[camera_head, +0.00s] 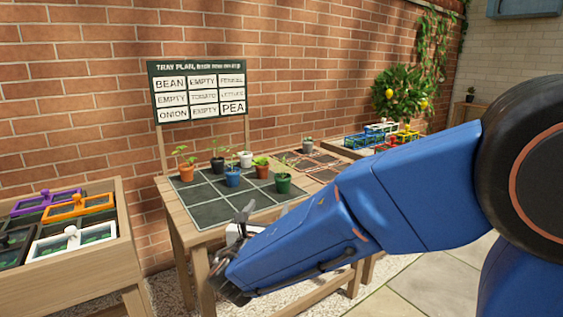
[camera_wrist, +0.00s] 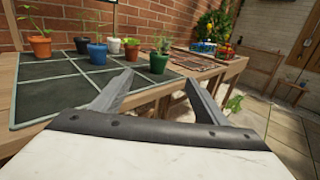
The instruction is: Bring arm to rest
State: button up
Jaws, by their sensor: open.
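My blue arm reaches in from the right in the head view. My gripper (camera_head: 246,211) is over the front edge of the middle wooden table. In the wrist view my gripper (camera_wrist: 158,92) has its two fingers spread apart with nothing between them. The dark gridded tray mat (camera_head: 208,213) lies on the table beyond the gripper. Several potted seedlings stand on it, among them a blue pot (camera_head: 233,178), a green pot (camera_head: 283,184), an orange pot (camera_head: 187,173) and a white pot (camera_head: 246,159). The gripper touches none of them.
A tray plan sign (camera_head: 198,88) stands behind the table. A left bench (camera_head: 85,252) holds purple, orange and white framed trays. Colored crates (camera_head: 380,134) stand farther right. Open paving (camera_wrist: 290,120) lies right of the table.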

jog(key=s+d+m+g+h, duration=0.1)
jog(key=d+m+g+h, duration=0.55)
jog(key=d, duration=1.05)
jog(key=s+d+f+m+g+y, duration=0.1)
jog(key=s+d+f+m+g, duration=0.1)
jog(key=s+d+m, duration=0.4)
jog(key=s+d+f+m+g+y, duration=0.1)
jog(key=s+d+f+m+g, duration=0.2)
jog(key=d, duration=0.6)
jog(key=s+d+f+m+g+y, duration=0.2)
jog(key=s+d+m, duration=0.3)
jog(key=s+m, duration=0.5)
jog(key=s+a+f+m+y, duration=0.1)
jog(key=s+a+m+y, duration=0.3)
jog(key=s+m+y, duration=0.2)
jog(key=s+m, duration=0.2)
jog(key=s, duration=0.2)
jog(key=shift+s+t, duration=0.15)
jog(key=shift+t, duration=0.2)
